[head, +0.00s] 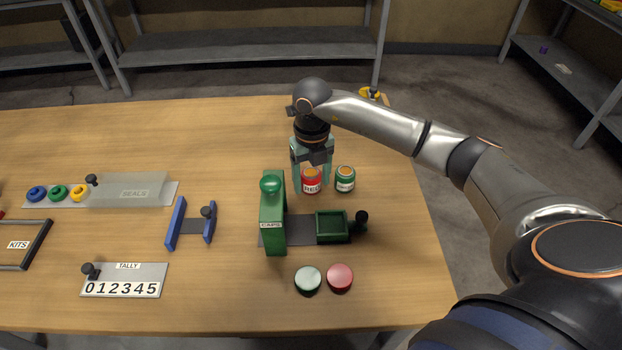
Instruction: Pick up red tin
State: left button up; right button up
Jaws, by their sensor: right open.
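The red tin (312,182) stands upright on the wooden table, with a pale label band around it. My right gripper (311,172) points down at it from above, its fingers apart. One finger shows at the tin's left side and the other at its upper right. I cannot tell whether they touch it. The gripper body hides part of the space above the tin. My left gripper is not in view.
A green tin (345,179) stands close to the right of the red one. A green caps press (273,215) with a green tray (332,226) is in front. Free table lies behind the tins.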

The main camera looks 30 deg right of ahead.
grip_shut()
dwell(0.4)
jog(key=shift+r, duration=0.1)
